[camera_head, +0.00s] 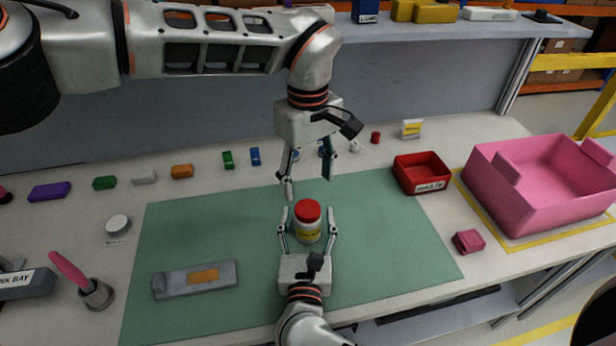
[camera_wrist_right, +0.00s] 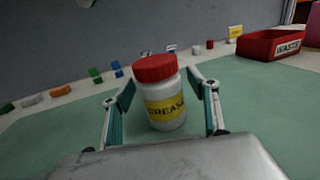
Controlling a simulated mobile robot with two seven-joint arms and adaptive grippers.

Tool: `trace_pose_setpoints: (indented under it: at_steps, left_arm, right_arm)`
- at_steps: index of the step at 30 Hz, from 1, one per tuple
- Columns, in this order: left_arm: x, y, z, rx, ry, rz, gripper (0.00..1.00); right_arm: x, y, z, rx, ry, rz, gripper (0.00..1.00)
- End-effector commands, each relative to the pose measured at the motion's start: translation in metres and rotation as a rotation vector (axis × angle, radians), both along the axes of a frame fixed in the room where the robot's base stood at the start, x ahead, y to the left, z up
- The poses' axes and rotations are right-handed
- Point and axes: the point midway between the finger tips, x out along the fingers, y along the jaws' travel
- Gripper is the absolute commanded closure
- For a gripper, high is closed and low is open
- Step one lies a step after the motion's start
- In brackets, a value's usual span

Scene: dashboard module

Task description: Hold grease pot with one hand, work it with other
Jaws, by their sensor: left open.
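The grease pot (camera_head: 308,230) is a white jar with a red lid and a yellow label, upright on the green mat (camera_head: 400,240). In the right wrist view the pot (camera_wrist_right: 165,108) shows its "GREASE" label between the fingers. My right gripper (camera_head: 308,216) is open around the pot, with one finger on each side and small visible gaps in the head view. My left gripper (camera_head: 307,184) is open and empty, pointing down above and behind the pot, apart from its red lid.
A red waste bin (camera_head: 421,186) and a large pink bin (camera_head: 545,210) stand at the right. A grey tool (camera_head: 195,279) lies on the mat's left. A pink-handled brush (camera_head: 68,269) stands in a cup at far left. Several small coloured blocks line the back.

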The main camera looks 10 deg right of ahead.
Motion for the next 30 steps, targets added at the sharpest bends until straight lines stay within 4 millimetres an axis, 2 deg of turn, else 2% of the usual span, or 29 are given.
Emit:
trace_pose_setpoints:
  at_steps: [7, 11, 14, 24, 30]
  left_arm:
    - [0.000, 0.000, 0.000, 0.000, 0.000, 0.000, 0.42]
    - [0.000, 0.000, 0.000, 0.000, 0.000, 0.000, 0.42]
    - [0.000, 0.000, 0.000, 0.000, 0.000, 0.000, 0.42]
    - [0.000, 0.000, 0.000, 0.000, 0.000, 0.000, 0.42]
    - [0.000, 0.000, 0.000, 0.000, 0.000, 0.000, 0.42]
  right_arm:
    - [0.000, 0.000, 0.000, 0.000, 0.000, 0.000, 0.42]
    - [-0.007, 0.002, 0.000, 0.001, 0.001, 0.001, 0.42]
    - [-0.020, 0.006, -0.001, 0.002, 0.004, 0.002, 0.42]
    - [-0.086, 0.022, -0.001, 0.001, 0.004, 0.001, 0.42]
    - [-0.110, 0.028, 0.000, 0.000, 0.002, 0.000, 0.42]
